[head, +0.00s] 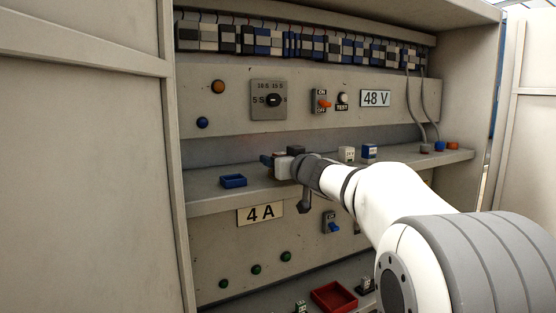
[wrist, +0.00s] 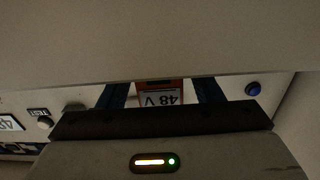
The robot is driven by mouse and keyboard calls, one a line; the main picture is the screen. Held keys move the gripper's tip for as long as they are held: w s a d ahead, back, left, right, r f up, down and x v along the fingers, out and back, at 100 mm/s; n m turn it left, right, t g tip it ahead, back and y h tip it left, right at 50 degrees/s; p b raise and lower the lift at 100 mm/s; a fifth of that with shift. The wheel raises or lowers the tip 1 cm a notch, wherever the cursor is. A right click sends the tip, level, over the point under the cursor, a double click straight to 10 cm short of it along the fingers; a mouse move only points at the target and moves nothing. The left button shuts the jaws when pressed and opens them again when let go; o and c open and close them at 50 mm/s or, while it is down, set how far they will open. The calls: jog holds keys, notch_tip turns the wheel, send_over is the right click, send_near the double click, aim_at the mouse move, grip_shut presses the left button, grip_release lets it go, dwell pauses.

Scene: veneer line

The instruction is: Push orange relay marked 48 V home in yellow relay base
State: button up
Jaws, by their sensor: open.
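The orange relay (wrist: 160,86) shows in the wrist view with a white label reading 48 V, upside down in the picture. It lies between the two dark blue fingers of my gripper (wrist: 161,94); whether they touch it I cannot tell. A broad beige surface cuts off its upper part. In the head view my gripper (head: 268,161) is over the shelf, right of a blue tray, and I cannot make out the orange relay there. The yellow relay base is not seen in either view.
The blue tray (head: 233,181) stands on the shelf (head: 225,198). A white block (head: 346,154) and a blue-and-white block (head: 369,153) stand behind my arm. Cables hang at the right. A panel with a switch (head: 322,102) rises behind. A red tray (head: 334,297) is below.

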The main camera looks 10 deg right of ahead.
jog(key=v, duration=0.7)
jog(key=shift+s, duration=0.1)
